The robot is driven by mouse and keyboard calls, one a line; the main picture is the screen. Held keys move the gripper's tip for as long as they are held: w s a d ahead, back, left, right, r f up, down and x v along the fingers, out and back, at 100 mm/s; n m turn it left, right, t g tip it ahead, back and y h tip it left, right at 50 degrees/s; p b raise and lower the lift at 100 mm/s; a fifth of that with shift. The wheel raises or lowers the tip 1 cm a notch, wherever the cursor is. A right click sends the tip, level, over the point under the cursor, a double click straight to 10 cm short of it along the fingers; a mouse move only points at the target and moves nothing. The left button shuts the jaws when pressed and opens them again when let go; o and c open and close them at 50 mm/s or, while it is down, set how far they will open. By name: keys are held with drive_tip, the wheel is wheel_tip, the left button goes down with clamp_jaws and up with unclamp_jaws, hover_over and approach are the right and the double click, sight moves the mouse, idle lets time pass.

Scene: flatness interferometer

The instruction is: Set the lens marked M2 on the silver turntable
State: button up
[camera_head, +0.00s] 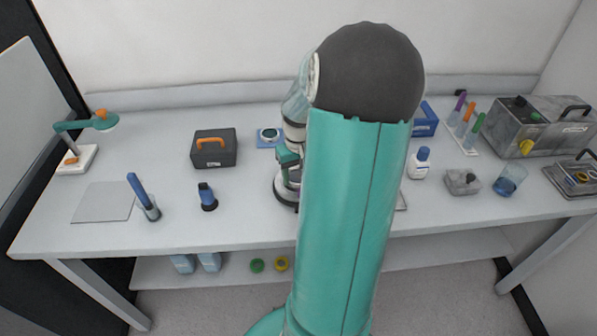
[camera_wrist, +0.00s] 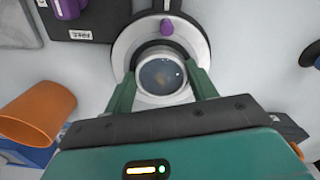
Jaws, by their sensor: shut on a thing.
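My gripper (camera_wrist: 162,82) is shut on a round lens (camera_wrist: 161,75) with a pale silver rim and dark glass. No M2 mark is readable on it. Directly beneath the lens in the wrist view is a round, pale silver disc (camera_wrist: 124,48) with a dark inner ring and a purple knob (camera_wrist: 167,27); it looks like the turntable. I cannot tell whether the lens touches it. In the head view my gripper (camera_head: 288,160) is over a round base (camera_head: 281,190) at the middle of the bench, and my arm hides much of this spot.
A dark case (camera_head: 214,148) and a blue pad with a round piece (camera_head: 269,136) stand to the left. A white bottle (camera_head: 419,163), grey block (camera_head: 462,182) and blue beaker (camera_head: 509,180) stand to the right. An orange cup (camera_wrist: 38,110) is close left in the wrist view.

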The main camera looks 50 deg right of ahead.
drive_tip(key=shift+s+a+f, duration=0.1)
drive_tip(key=shift+s+f, duration=0.05)
drive_tip(key=shift+f, duration=0.45)
idle(0.3)
drive_tip(key=o, duration=1.2)
drive_tip(key=shift+c, duration=0.2)
drive_tip(key=shift+w+a, duration=0.15)
drive_tip(key=shift+w, duration=0.1)
drive_tip(key=shift+w+r, duration=0.1)
drive_tip(key=shift+r, duration=0.1)
wheel_tip(320, 180, up, 14)
drive_tip(key=shift+s+d+r, duration=0.2)
drive_tip(key=shift+d+r, duration=0.05)
drive_tip(key=shift+d, duration=0.15)
